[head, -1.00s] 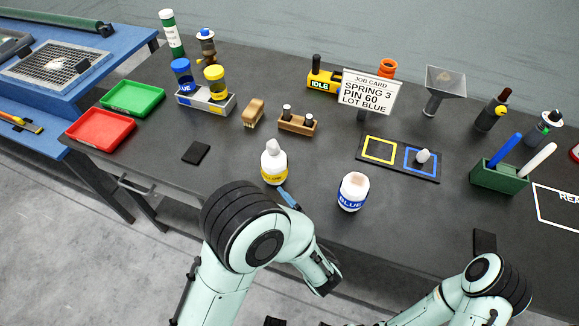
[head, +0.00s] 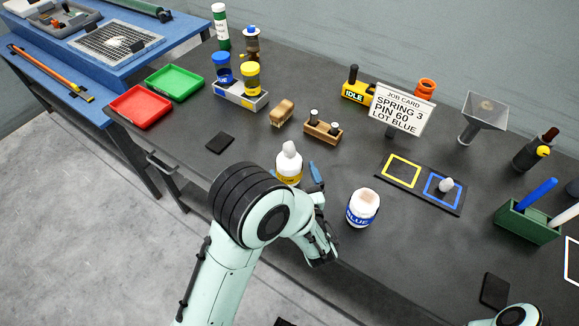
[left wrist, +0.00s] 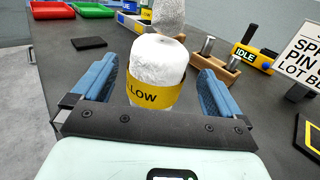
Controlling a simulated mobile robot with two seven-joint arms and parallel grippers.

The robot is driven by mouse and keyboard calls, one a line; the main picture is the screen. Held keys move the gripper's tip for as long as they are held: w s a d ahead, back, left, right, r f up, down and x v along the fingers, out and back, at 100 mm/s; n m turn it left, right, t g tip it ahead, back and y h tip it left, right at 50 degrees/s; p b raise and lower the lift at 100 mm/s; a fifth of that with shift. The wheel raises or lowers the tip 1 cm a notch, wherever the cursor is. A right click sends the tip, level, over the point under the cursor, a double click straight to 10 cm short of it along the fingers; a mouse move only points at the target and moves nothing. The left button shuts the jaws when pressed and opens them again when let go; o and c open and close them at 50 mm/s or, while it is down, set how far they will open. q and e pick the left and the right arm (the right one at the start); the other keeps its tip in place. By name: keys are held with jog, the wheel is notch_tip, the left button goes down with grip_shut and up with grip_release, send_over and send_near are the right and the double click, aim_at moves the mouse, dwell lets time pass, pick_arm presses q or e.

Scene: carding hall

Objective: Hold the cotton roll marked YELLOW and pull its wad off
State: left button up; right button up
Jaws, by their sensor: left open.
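The cotton roll marked YELLOW (head: 289,169) stands upright on the dark table, a white body with a yellow band. Its white wad (head: 289,149) sits on top. In the left wrist view the roll (left wrist: 155,65) stands between the fingers of my left gripper (left wrist: 157,82), with the wad (left wrist: 169,14) above it. The gripper is open, with a blue finger on each side and gaps to the roll. In the head view one blue finger shows right of the roll; my arm hides the rest. My right gripper is out of view.
The BLUE roll (head: 362,209) stands to the right without a wad on top. A white wad (head: 446,185) lies in the blue square of the marked mat (head: 419,188). A pin block (head: 323,132), brush (head: 282,113) and job card (head: 401,108) stand behind. A green holder (head: 527,222) stands right.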

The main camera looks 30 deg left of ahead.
aim_at(288, 159)
pick_arm(q)
jog(key=p+x, duration=0.1)
jog(key=x, duration=0.4)
jog(key=shift+s+r, duration=0.1)
jog(key=shift+s, duration=0.05)
jog(key=shift+w+a, duration=0.35)
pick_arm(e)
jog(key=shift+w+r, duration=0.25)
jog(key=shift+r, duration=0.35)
pick_arm(q)
jog(key=c, duration=1)
notch_tip(288, 159, up, 20)
jog(key=p, duration=0.3)
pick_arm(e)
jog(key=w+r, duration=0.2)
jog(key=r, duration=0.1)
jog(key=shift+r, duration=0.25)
